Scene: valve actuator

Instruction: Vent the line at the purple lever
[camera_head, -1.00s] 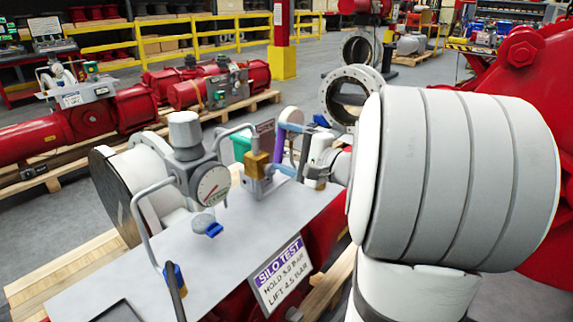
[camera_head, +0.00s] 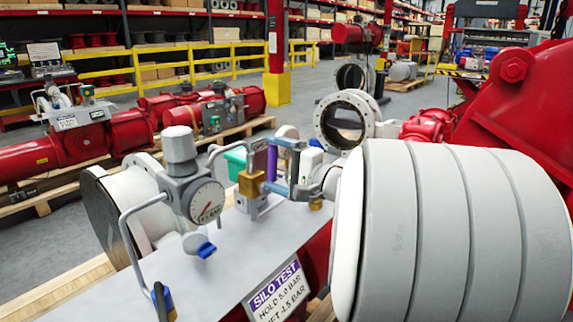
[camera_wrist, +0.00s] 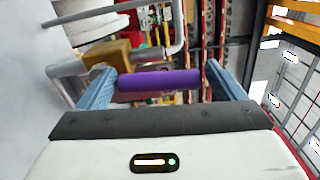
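The purple lever (camera_head: 272,162) stands roughly upright beside a brass valve body (camera_head: 250,183) on the grey panel. In the wrist view the purple lever (camera_wrist: 158,81) lies crosswise between the two blue-grey fingers of my gripper (camera_wrist: 158,74). The fingers are spread wide, one near each end of the lever. The left finger is close to the brass body (camera_wrist: 106,55); whether it touches the lever is unclear. A gap shows at the right end. In the head view my gripper (camera_head: 287,172) is just right of the lever, partly hidden by my arm. The gauge (camera_head: 207,202) has a red needle.
A grey bent pipe (camera_head: 130,235) and a regulator (camera_head: 181,160) stand left of the lever. Red actuators on pallets (camera_head: 40,205) lie behind at left. A white flange (camera_head: 345,122) stands behind my gripper.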

